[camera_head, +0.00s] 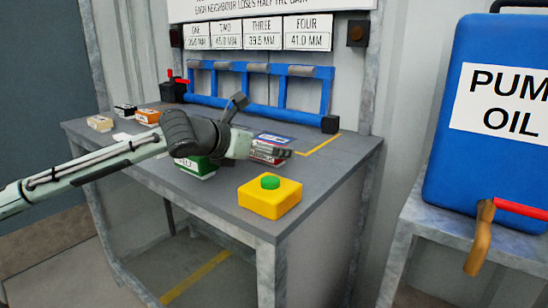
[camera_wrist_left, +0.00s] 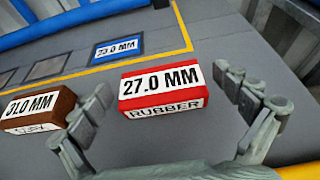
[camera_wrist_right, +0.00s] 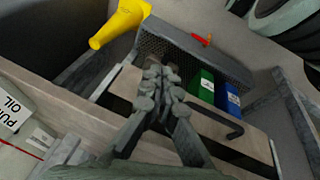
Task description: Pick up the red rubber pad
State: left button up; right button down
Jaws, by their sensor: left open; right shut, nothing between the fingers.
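The red rubber pad (camera_wrist_left: 165,88) is a red block with a white "27.0 MM" top label and "RUBBER" on its front. In the left wrist view it sits on the grey bench top, ahead of and between the spread fingers of my left gripper (camera_wrist_left: 168,92). The fingers are open; I cannot tell whether they touch the pad. In the head view the red pad (camera_head: 268,154) is partly hidden by my left gripper (camera_head: 282,150), low over the bench. My right gripper (camera_wrist_right: 164,82) is shut and empty, away from the bench.
A brown pad (camera_wrist_left: 40,112) lies just left of the red pad. A blue-labelled piece (camera_wrist_left: 117,48) lies behind, inside a yellow line. A green block (camera_head: 196,168) and a yellow button box (camera_head: 270,198) are nearby. A mesh crate (camera_wrist_right: 190,55) is below my right gripper.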

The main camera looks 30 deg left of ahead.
pick_arm(q)
jog(key=shift+w, duration=0.25)
jog(key=shift+s, duration=0.1)
jog(key=shift+c, duration=0.8)
jog(key=c, duration=1.1)
